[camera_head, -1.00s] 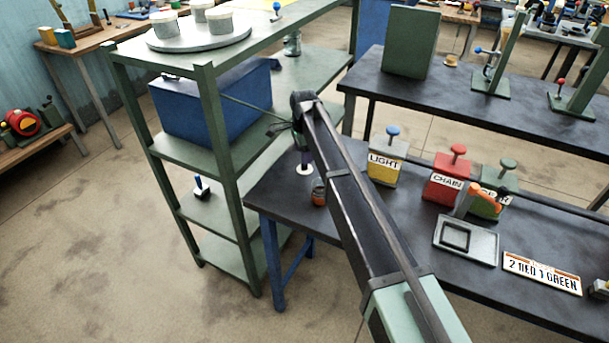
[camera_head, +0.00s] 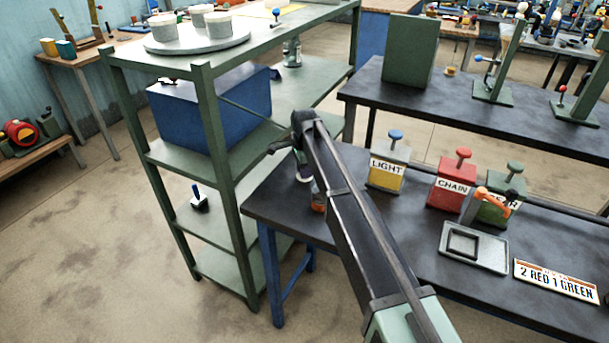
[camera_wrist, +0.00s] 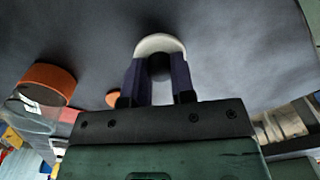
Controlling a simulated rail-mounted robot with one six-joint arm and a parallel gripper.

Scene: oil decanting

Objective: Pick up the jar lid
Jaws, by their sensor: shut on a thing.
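The jar lid, a pale round disc (camera_wrist: 160,42) with a dark knob, shows at my fingertips in the wrist view. My gripper (camera_wrist: 160,72) is shut on it, with a dark blue finger on each side of the knob. In the head view my gripper (camera_head: 302,166) is at the left end of the dark workbench (camera_head: 345,225), and my arm hides much of that spot. A jar with orange and clear parts (camera_head: 318,198) stands close beside it, partly behind my arm. It also shows at the left of the wrist view (camera_wrist: 45,88).
A green shelf rack (camera_head: 207,115) with a blue box (camera_head: 215,110) stands close left of my gripper. Yellow (camera_head: 387,176), red (camera_head: 450,187) and green (camera_head: 495,208) labelled boxes stand right of my arm, with a grey tray (camera_head: 474,262) and a sign (camera_head: 556,280) in front.

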